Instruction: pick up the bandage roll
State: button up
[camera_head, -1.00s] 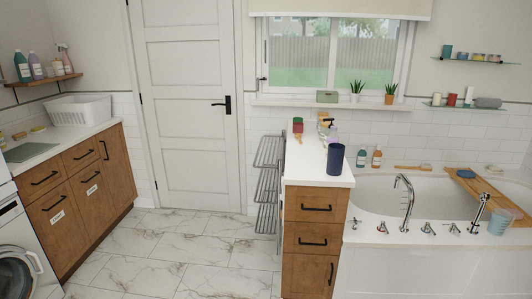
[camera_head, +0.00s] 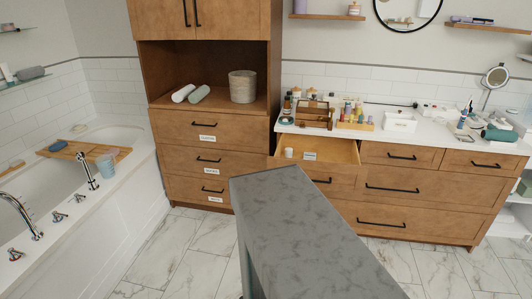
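A small white roll (camera_head: 288,153), which looks like the bandage roll, sits at the left of an open top drawer (camera_head: 335,151) under the counter. It is small in this view, so its details are unclear. A pale label shows in the drawer to its right. My gripper is not in view.
A grey mottled-topped surface (camera_head: 300,225) stands in the foreground before the drawers. A crowded counter (camera_head: 385,133) is above the drawer. A wooden cabinet (camera_head: 210,128) with two rolled towels and a basket is left of it. Marble floor (camera_head: 190,255) is clear between tub and grey surface.

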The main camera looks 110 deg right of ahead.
aim_at(288, 152)
jog(key=u, duration=0.7)
jog(key=k, duration=0.15)
jog(key=z, duration=2.5)
jog(key=k, duration=0.15)
jog(key=z, duration=1.55)
jog(key=k, duration=0.65)
jog(key=u, duration=0.25)
jog(key=i, duration=0.65)
jog(key=u, duration=0.1)
